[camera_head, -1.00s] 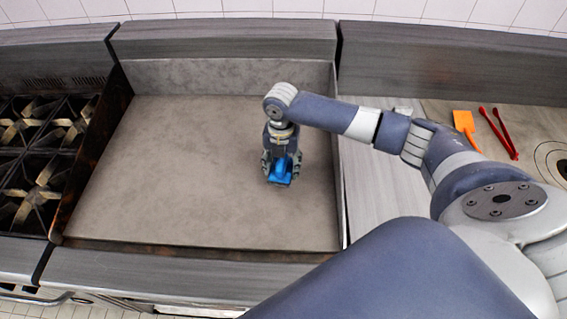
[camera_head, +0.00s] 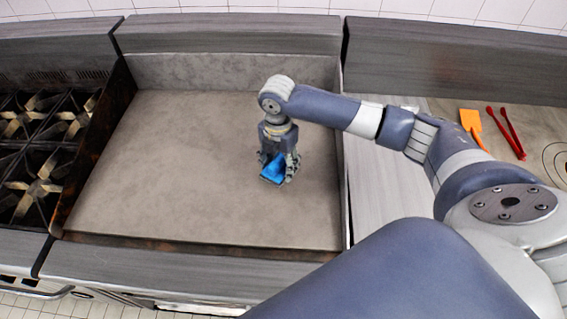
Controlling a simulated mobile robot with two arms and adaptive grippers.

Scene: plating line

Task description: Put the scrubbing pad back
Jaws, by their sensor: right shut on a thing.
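The scrubbing pad (camera_head: 273,169) shows as a blue piece low between the fingers of my right gripper (camera_head: 279,172), over the right half of the flat griddle (camera_head: 170,170). My right gripper points down and is shut on the blue pad. Its fingers hide part of the pad. I cannot tell whether the pad's underside touches the griddle surface. My left gripper is not in view.
The griddle has raised walls at its back and sides. A burner stove (camera_head: 35,180) stands at the left. On the right counter lie an orange spatula (camera_head: 471,121) and red tongs (camera_head: 512,135). The griddle's left and middle are clear.

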